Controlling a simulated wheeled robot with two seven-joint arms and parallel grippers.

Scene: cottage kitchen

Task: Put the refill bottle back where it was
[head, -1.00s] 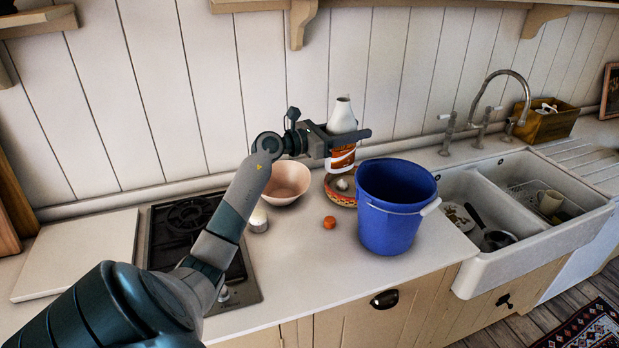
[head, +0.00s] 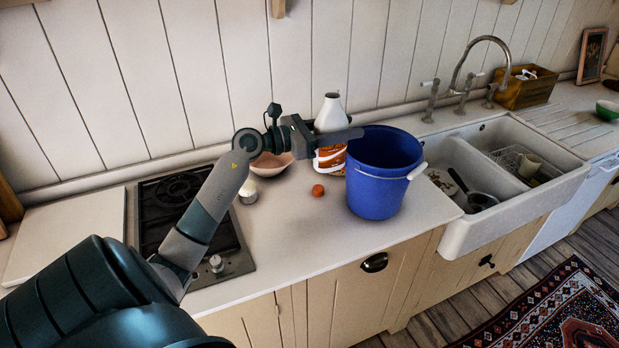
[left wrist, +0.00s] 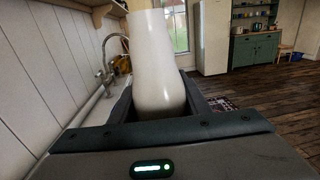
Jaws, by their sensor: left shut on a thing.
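The refill bottle is white with an orange and white label (head: 331,114). It stands upright between the jaws of my left gripper (head: 335,138), which is shut on it. In the left wrist view the white bottle (left wrist: 157,65) fills the space between the fingers. In the head view the bottle is just left of the blue bucket (head: 385,190), above or at the counter's back part; I cannot tell if its base touches down. The patterned plate seen there earlier is hidden behind the bottle and gripper. My right gripper is not in view.
A pink bowl (head: 270,164) is partly behind my left wrist. A small white container (head: 248,192) and an orange ball-like item (head: 318,190) stand on the counter (head: 300,235). The hob (head: 178,200) is left, the double sink (head: 475,215) right. The front counter is clear.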

